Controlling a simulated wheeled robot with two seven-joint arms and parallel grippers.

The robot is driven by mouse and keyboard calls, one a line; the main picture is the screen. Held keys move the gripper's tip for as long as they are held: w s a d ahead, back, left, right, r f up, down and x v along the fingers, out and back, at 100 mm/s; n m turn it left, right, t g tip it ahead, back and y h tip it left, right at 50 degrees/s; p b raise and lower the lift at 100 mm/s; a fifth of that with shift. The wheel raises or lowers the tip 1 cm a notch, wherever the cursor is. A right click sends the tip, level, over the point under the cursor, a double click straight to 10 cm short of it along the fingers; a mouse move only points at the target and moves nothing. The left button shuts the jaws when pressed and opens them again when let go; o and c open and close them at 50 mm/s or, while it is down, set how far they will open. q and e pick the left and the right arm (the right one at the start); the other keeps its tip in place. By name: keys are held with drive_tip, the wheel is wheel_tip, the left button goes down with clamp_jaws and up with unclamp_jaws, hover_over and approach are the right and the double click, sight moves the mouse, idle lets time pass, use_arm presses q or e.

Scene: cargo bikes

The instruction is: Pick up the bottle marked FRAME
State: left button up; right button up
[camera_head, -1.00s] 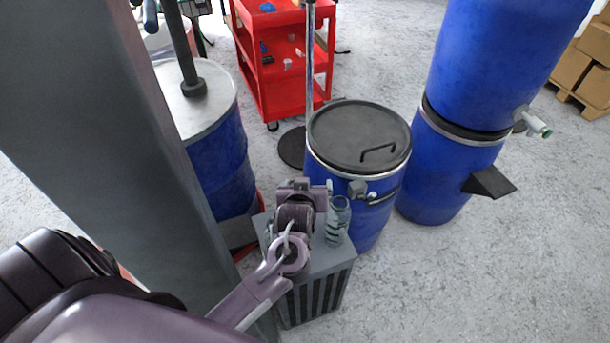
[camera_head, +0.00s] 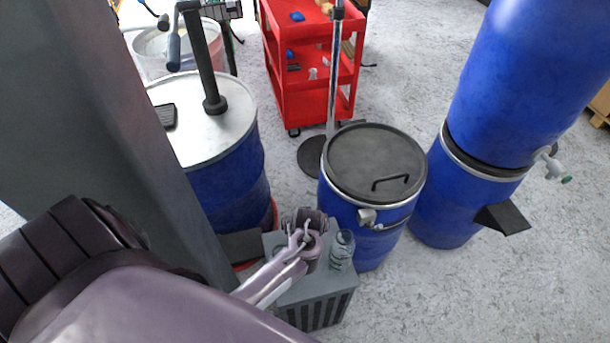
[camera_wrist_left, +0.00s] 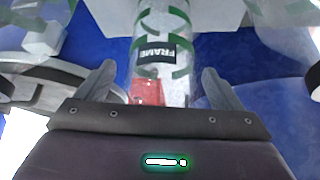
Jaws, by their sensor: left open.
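A clear bottle with green bands and a dark label reading FRAME (camera_wrist_left: 158,52) stands in the middle of the left wrist view, between the lines of my two fingers. A red patch shows low on it. My left gripper (camera_wrist_left: 160,82) is open, with one finger on each side of the bottle; I cannot tell whether either touches it. In the head view my left gripper (camera_head: 308,226) is over a grey slatted box (camera_head: 318,288). A clear bottle with green marks (camera_head: 341,252) stands on this box, just right of the gripper. My right gripper is not in view.
A blue drum with a black lid (camera_head: 375,160) stands close behind the box. Stacked blue drums with a tap (camera_head: 480,170) are at the right. A blue drum with a pump (camera_head: 220,120) is at the left. A red cart (camera_head: 310,75) stands behind.

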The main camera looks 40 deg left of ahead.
use_arm(q)
drive_tip(key=shift+w+a+f, duration=0.1)
drive_tip(key=shift+a+f, duration=0.05)
drive_tip(key=shift+f, duration=0.15)
drive_tip(key=shift+c, duration=0.3)
drive_tip(key=c, duration=1.3)
drive_tip(key=shift+r, duration=0.15)
